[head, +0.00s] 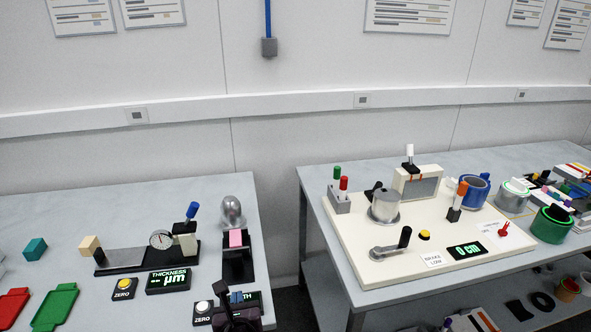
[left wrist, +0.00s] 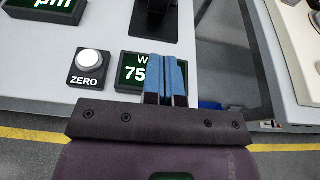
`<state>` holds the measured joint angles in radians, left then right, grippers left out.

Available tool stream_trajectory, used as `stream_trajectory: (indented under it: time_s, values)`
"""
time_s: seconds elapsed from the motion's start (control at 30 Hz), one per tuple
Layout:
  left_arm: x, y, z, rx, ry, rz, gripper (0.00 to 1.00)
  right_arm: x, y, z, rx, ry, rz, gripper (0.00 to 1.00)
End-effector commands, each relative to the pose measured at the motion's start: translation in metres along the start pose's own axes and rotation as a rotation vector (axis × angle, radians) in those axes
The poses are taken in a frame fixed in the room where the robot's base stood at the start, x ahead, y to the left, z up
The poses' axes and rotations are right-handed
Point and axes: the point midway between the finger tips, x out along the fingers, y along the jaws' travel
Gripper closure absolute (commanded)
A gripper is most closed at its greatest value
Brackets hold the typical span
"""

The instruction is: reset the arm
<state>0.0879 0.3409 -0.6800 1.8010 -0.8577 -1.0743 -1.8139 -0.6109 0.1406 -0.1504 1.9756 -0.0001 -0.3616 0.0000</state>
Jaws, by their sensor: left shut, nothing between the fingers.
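My left gripper (head: 238,312) shows at the bottom of the head view, over the front edge of the left table (head: 130,205). In the left wrist view its two blue fingers (left wrist: 166,78) are together, with nothing between them. My right gripper is in neither view.
Beside the display is a white button marked ZERO (left wrist: 89,60). Behind the gripper stands a black stand with a pink block (head: 236,238). A gap separates the left table from the right table (head: 330,180).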

Motion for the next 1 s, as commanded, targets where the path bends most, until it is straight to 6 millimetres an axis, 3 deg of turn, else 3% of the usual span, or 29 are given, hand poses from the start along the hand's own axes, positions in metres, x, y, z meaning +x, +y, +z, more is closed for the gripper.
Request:
stream_trajectory:
  time_s: [0.13,0.27,0.6,0.87,1.0]
  values:
    - [0.000,-0.004,0.001,-0.134,-0.001,-0.025,1.00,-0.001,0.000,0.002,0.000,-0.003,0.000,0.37]
    - [-0.001,-0.017,-0.001,-0.386,0.039,-0.098,1.00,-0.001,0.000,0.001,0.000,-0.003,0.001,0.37]
    - [-0.004,-0.036,0.008,-1.236,0.267,-0.236,1.00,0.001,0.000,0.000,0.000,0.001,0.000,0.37]
    - [-0.020,-0.012,-0.007,-2.004,0.503,-0.181,1.00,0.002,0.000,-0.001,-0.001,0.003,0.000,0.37]
    - [-0.036,0.027,-0.027,-2.462,0.587,-0.080,1.00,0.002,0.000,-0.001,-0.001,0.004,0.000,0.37]
